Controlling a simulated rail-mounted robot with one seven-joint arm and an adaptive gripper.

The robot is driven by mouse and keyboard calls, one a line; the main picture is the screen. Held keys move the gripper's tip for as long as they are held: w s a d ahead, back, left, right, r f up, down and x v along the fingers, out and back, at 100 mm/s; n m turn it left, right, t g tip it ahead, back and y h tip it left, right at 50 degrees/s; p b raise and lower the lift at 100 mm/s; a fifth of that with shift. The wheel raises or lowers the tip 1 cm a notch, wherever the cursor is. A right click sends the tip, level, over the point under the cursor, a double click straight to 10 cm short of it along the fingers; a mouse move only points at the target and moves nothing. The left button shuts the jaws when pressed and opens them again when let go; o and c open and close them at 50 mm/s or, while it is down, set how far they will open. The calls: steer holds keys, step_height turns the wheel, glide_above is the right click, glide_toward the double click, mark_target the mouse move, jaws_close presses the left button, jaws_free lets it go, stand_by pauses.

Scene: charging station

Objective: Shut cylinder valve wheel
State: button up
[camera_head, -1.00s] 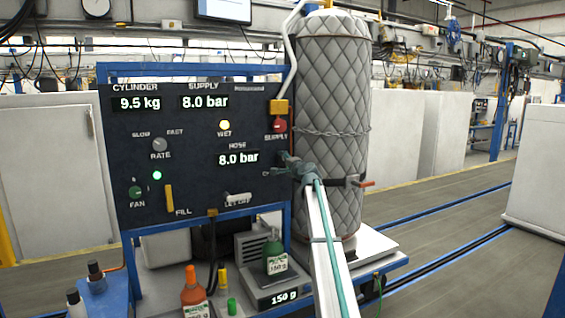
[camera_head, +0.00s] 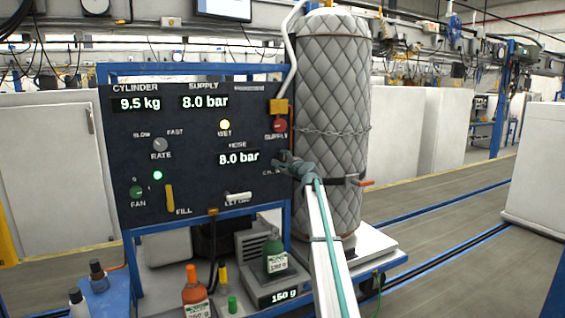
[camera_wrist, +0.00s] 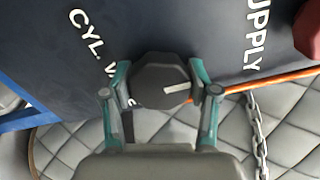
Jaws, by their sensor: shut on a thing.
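The cylinder valve wheel is a dark faceted knob (camera_wrist: 162,80) with a pale pointer line, on the panel beside the partly hidden "CYL. V..." label in the wrist view. My gripper (camera_wrist: 162,86) has its two teal-grey fingers on either side of the knob and is shut on it.
A red supply knob (camera_head: 279,126) sits above my gripper; it also shows in the wrist view (camera_wrist: 311,30). A scale (camera_head: 275,289) with a green bottle (camera_head: 274,252) and an orange bottle (camera_head: 195,290) are below. An orange-tipped handle (camera_head: 366,183) sticks out at the cylinder.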

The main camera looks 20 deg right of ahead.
steer(key=o, duration=1.2)
steer(key=shift+c, duration=0.2)
steer(key=shift+s, duration=0.15)
steer(key=s, duration=1.1)
steer(key=shift+s+d, duration=0.4)
steer(key=shift+d, duration=0.05)
steer(key=shift+a, duration=0.1)
